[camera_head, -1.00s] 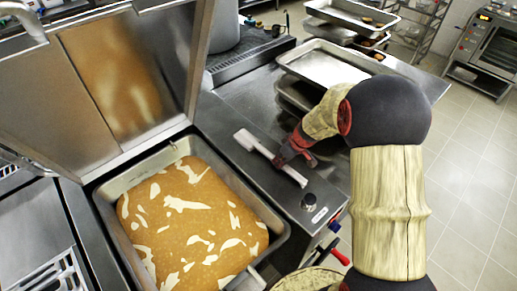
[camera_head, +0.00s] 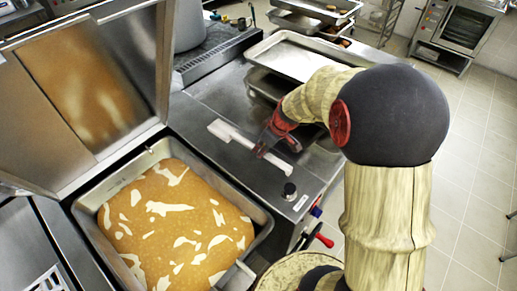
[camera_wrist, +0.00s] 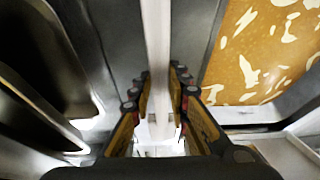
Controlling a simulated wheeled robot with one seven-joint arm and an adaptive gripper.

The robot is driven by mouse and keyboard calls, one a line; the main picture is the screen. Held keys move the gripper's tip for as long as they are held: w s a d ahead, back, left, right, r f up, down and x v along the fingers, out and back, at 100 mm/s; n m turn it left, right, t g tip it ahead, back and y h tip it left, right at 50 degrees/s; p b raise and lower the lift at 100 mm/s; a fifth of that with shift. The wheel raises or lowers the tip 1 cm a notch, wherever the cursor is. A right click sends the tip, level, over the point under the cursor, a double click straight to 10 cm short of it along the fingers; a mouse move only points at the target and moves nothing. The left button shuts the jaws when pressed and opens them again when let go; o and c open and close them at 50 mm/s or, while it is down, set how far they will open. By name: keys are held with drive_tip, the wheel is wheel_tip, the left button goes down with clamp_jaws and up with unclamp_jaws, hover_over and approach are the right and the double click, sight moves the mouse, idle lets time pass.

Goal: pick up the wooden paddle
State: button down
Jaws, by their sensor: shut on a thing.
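The wooden paddle (camera_head: 223,132) looks pale, almost white, and lies lengthwise along the steel counter beside the pan. Its wider end points to the upper left and its handle to the lower right. My gripper (camera_head: 263,150) is shut on the handle from above. In the wrist view the paddle (camera_wrist: 157,45) runs between the two fingers of my gripper (camera_wrist: 155,100), with a finger on each side. The fingers hide part of the handle. I cannot tell whether the paddle is touching the counter or slightly above it.
A large open pan (camera_head: 258,232) of brown food with pale patches is at the left, its lid (camera_head: 85,85) raised behind it. Metal trays (camera_head: 292,52) lie behind my arm. A stockpot (camera_head: 200,25) stands at the back.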

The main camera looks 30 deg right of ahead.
drive_tip(key=s+a+r, duration=0.1)
drive_tip(key=s+r, duration=0.3)
drive_tip(key=s, duration=0.5)
drive_tip(key=shift+s+a+r+p, duration=0.2)
drive_tip(key=shift+a+r+p, duration=0.05)
drive_tip(key=shift+r+p, duration=0.1)
drive_tip(key=shift+a, duration=0.1)
idle(0.5)
drive_tip(key=a+r+m+g+y+p, duration=0.1)
drive_tip(key=a+r+m+y+p, duration=0.1)
drive_tip(key=a+m, duration=0.5)
drive_tip(key=a+r+m+g+y+p, duration=0.1)
drive_tip(key=a+m+p, duration=0.4)
drive_tip(key=a, duration=1.4)
drive_tip(key=w+a+r+m+g+y+p, duration=0.1)
drive_tip(key=a+r+m+y+p, duration=0.2)
drive_tip(key=a+m, duration=0.8)
drive_tip(key=shift+a+r+g+y+p, duration=0.4)
drive_tip(key=shift+a+r+p, duration=0.3)
drive_tip(key=shift+a, duration=0.5)
